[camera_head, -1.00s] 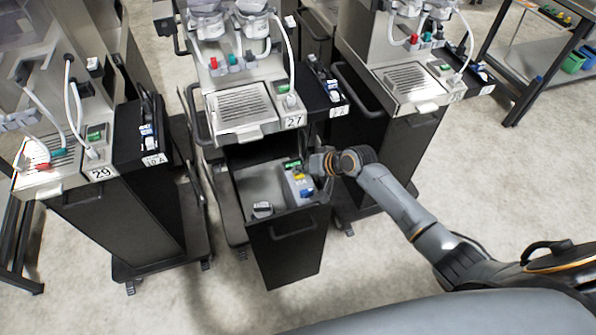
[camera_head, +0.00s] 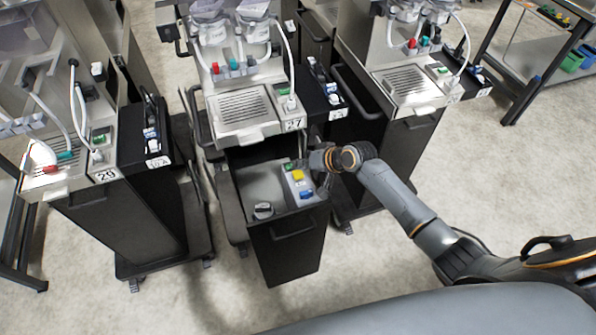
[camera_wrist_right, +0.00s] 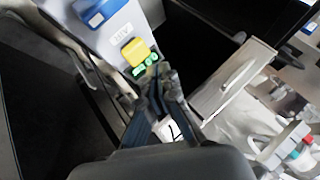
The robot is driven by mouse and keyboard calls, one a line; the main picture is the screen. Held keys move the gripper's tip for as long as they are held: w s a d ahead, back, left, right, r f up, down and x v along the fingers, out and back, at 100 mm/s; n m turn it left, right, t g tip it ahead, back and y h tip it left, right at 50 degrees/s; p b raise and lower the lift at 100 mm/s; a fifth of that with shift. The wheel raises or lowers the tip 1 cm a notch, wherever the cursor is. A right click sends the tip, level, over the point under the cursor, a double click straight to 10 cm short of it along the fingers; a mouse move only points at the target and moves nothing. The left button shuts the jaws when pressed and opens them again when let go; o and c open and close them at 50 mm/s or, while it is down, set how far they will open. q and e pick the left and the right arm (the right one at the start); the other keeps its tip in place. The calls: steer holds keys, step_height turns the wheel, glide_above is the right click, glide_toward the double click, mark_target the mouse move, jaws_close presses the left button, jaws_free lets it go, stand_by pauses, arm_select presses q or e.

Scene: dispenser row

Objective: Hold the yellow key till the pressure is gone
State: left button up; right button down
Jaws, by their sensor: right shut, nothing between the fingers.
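The yellow key (camera_head: 298,175) sits on a pale control panel in the open-topped black cart below dispenser 27. A blue key (camera_head: 306,194) is nearer the front, and a small green display (camera_head: 290,166) is behind it. In the right wrist view the yellow key (camera_wrist_right: 136,52) lies between the blue key (camera_wrist_right: 98,10) and the lit green display (camera_wrist_right: 146,66); its digits are too small to read surely. My right gripper (camera_wrist_right: 156,82) is shut and empty, its tips close to the display and beside the yellow key. Contact with the key is not visible. My left gripper is out of view.
A dark round knob (camera_head: 263,210) sits in the cart's front left. The cart's front handle (camera_head: 293,229) faces me. Dispenser 27's drip tray (camera_head: 240,106) overhangs behind. Dispenser 29 (camera_head: 75,170) stands left and another dispenser (camera_head: 410,85) right. Floor at right is free.

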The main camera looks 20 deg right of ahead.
mark_target(301, 175)
step_height(301, 175, up, 4)
steer(key=p, duration=0.3)
steer(key=shift+r+p, duration=0.2)
steer(key=shift+p, duration=0.1)
steer(key=shift+f, duration=0.1)
